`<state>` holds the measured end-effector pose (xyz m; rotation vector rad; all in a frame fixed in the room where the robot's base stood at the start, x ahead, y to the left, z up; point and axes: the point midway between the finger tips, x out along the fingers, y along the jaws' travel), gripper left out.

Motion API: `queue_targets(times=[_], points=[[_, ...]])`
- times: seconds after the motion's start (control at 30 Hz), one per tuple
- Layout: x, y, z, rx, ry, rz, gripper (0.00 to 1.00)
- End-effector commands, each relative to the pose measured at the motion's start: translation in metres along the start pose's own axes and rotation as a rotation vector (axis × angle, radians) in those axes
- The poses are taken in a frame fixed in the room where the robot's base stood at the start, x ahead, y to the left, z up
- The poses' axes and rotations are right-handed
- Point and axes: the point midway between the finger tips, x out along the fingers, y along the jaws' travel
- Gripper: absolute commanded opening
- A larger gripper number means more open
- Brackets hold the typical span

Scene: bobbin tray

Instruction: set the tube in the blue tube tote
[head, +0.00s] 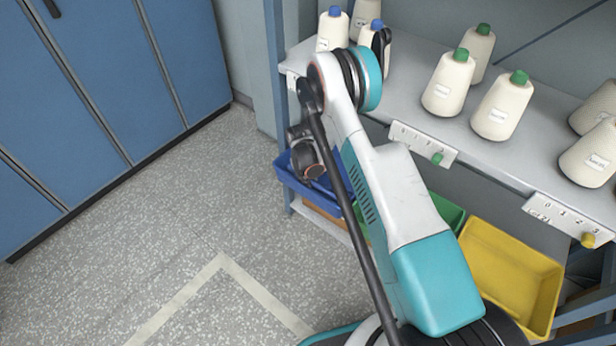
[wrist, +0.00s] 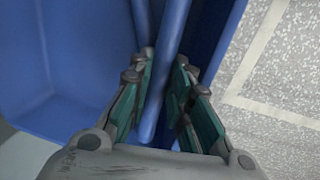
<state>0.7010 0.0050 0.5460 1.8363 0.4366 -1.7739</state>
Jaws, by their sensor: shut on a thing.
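The blue tube (wrist: 170,60) is a slim rod between the teal pads of my gripper (wrist: 165,90) in the wrist view, and my gripper is shut on it. The tube slants up the picture, over the rim of the blue tote. The blue tube tote (wrist: 50,60) fills the left of the wrist view, its inside showing empty there. In the head view the blue tote (head: 288,178) hangs low at the shelf's left end. My gripper (head: 312,174) is just above it, partly behind my arm. I cannot tell the tube apart in the head view.
A green tote (head: 448,212) and a yellow tote (head: 545,275) stand to the right of the blue one. Above them a shelf (head: 410,100) holds several white cones of yarn. Blue cabinets (head: 100,90) stand at the left. The speckled floor (head: 190,200) between is clear.

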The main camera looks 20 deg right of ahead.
Motion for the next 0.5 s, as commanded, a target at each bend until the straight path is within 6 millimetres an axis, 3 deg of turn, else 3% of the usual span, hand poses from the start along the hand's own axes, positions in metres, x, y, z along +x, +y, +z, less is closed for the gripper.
queue_targets(times=[0.2, 0.23, 0.27, 0.5], points=[[0.0040, -0.0006, -0.0002, 0.000, 0.000, 0.000, 0.00], [0.0040, -0.0007, -0.0001, 0.000, 0.000, 0.000, 0.21], [0.0040, -0.0007, -0.0001, 0.000, 0.000, 0.000, 0.27], [0.0039, -0.0008, -0.0001, 0.000, 0.000, 0.000, 0.27]])
